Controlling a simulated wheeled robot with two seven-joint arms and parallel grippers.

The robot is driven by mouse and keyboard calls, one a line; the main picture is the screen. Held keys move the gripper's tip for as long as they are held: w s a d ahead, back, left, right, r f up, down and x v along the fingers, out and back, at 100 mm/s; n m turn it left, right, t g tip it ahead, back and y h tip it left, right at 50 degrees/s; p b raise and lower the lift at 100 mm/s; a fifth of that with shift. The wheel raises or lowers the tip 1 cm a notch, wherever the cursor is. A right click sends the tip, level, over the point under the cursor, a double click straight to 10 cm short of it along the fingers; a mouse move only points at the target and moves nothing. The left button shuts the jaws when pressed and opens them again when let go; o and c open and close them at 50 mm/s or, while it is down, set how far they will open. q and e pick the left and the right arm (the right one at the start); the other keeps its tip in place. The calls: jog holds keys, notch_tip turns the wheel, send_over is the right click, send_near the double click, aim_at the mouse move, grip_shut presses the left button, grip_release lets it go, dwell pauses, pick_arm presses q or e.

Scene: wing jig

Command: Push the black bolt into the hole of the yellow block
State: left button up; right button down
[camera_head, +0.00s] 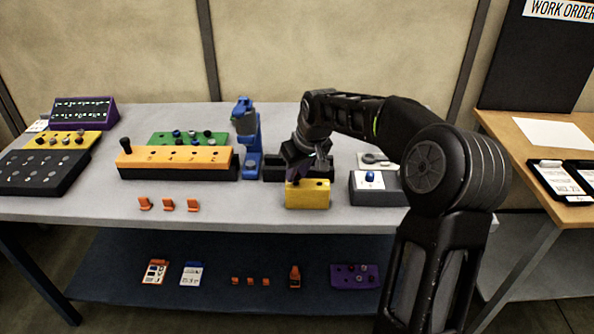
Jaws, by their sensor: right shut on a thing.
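The yellow block (307,197) sits near the front edge of the grey table, with small dark spots on its top. My right gripper (294,179) points down at the left part of the block's top, its fingers shut. The black bolt is between the fingers, as far as I can tell; dark fingers and dark bolt blend, so its depth in the hole cannot be told. My left gripper is not in view.
A long orange block (180,158) with a black knob stands to the left, near a blue device (247,140). A grey box (375,188) with a blue knob stands close on the right. Small orange clips (167,205) lie at the front edge.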

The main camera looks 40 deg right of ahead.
jog(key=shift+f, duration=0.5)
jog(key=c, duration=1.1)
grip_release()
jog(key=shift+c, duration=0.2)
jog(key=shift+r, duration=0.1)
jog(key=b+v, duration=0.1)
jog(key=v, duration=0.6)
jog(key=shift+s+r, duration=0.2)
jog(key=shift+r, duration=0.1)
